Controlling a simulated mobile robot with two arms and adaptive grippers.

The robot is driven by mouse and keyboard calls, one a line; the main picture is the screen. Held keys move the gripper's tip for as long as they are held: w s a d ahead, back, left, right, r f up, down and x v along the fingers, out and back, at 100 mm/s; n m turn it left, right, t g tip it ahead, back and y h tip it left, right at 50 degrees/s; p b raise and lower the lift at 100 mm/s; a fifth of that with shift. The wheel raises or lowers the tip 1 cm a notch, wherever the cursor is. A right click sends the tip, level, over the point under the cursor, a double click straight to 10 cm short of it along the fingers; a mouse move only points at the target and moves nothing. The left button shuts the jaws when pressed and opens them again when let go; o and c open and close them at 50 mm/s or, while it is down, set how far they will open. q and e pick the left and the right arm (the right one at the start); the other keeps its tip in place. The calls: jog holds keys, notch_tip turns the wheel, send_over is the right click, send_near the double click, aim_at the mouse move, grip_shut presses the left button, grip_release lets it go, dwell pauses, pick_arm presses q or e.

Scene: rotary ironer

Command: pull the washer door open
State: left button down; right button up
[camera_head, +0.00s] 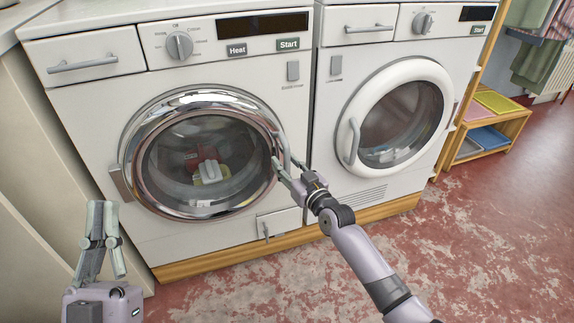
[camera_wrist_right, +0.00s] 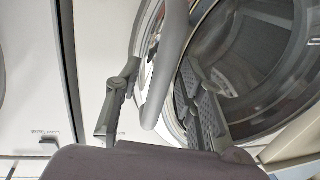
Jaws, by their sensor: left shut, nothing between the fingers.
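The left front-loading machine has a round chrome-rimmed washer door (camera_head: 150,110), which looks shut, with red and white items behind its glass. Its curved grey handle (camera_head: 284,146) is on the right side of the rim. My right gripper (camera_head: 288,168) is at this handle. My left gripper (camera_head: 103,208) is shut and empty at lower left, pointing up, away from the door.
A second machine with a white-rimmed door (camera_head: 365,95) stands directly to the right. A small flap (camera_head: 280,222) is below the chrome door. A wooden shelf (camera_head: 500,125) with folded cloths stands further right. The red floor (camera_head: 480,230) in front is clear.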

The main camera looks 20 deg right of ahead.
grip_shut()
dwell(0.7)
